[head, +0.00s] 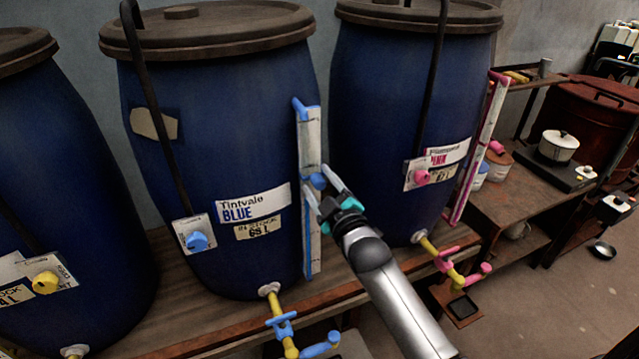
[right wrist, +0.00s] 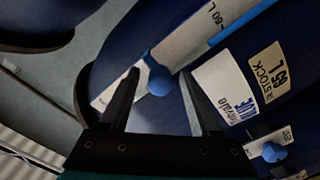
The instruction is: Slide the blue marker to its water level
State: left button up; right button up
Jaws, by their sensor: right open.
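The blue marker (head: 318,181) is a round blue knob on the upright white gauge strip (head: 311,140) on the front of the vat labelled Tintvale BLUE (head: 225,110). My right gripper (head: 317,184) is open with its fingers on either side of the marker. In the right wrist view, the blue marker (right wrist: 159,80) sits between the two dark fingertips (right wrist: 160,72), with gaps visible. The gauge strip (right wrist: 195,40) runs behind it. I cannot make out a water level on the gauge. My left gripper is not in view.
A pink-marked vat (head: 390,110) stands close on the right, a yellow-knobbed vat (head: 60,180) on the left. A blue knob (head: 196,241) and blue-handled tap (head: 283,325) are on the blue vat. A shelf with a white pot (head: 558,147) is farther right.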

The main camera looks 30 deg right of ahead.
grip_shut()
dwell(0.6)
dwell(0.9)
